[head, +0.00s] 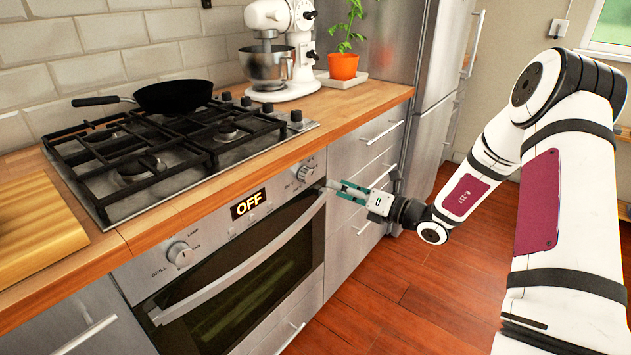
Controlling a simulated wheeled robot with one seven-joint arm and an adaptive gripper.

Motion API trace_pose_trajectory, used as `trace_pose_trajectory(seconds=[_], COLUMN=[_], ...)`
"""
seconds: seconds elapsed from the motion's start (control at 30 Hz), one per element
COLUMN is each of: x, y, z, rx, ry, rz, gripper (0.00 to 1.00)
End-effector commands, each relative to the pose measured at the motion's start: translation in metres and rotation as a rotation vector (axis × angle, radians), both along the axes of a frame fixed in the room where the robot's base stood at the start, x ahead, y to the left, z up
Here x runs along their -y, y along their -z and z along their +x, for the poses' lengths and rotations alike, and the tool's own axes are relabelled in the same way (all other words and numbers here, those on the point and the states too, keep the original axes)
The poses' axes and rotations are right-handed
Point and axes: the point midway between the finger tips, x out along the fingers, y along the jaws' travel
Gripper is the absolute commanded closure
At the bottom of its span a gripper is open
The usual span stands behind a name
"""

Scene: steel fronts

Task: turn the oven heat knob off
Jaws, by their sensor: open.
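The oven front (236,235) has two round steel knobs. The right knob (305,173) has small marks around it, too small to read. The left knob (180,253) has print around it that seems to include "LAMP" and "GRILL". The display (248,204) between them reads "OFF". My gripper (340,188) has teal fingers and is open, pointing left. It is just to the right of and slightly below the right knob, near the right end of the oven handle (245,262). I see no contact with the knob, and nothing shows between the fingers.
A gas hob (180,150) with a black pan (174,96) sits above the oven. A white mixer (279,50) and a potted plant (343,66) stand behind on the wooden counter. Steel drawers (350,185) lie right of the oven. The wooden floor (385,290) in front is clear.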

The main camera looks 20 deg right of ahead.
Motion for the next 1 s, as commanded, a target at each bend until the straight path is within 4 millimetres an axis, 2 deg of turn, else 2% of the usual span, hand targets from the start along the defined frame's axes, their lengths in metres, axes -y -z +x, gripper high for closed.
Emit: trace_pose_trajectory(seconds=[0.2,0.4,0.6,0.87,1.0], x=[-0.028,-0.044,-0.051,-0.051,-0.051], y=[0.001,0.001,0.0,0.0,0.0], z=[0.033,0.054,0.061,0.062,0.062], rx=[0.001,0.001,0.0,0.0,0.0], ry=[-0.004,-0.001,-0.001,-0.001,-0.001], rz=[-0.001,-0.002,-0.001,-0.001,-0.001], gripper=[0.46,0.46,0.46,0.46,0.78])
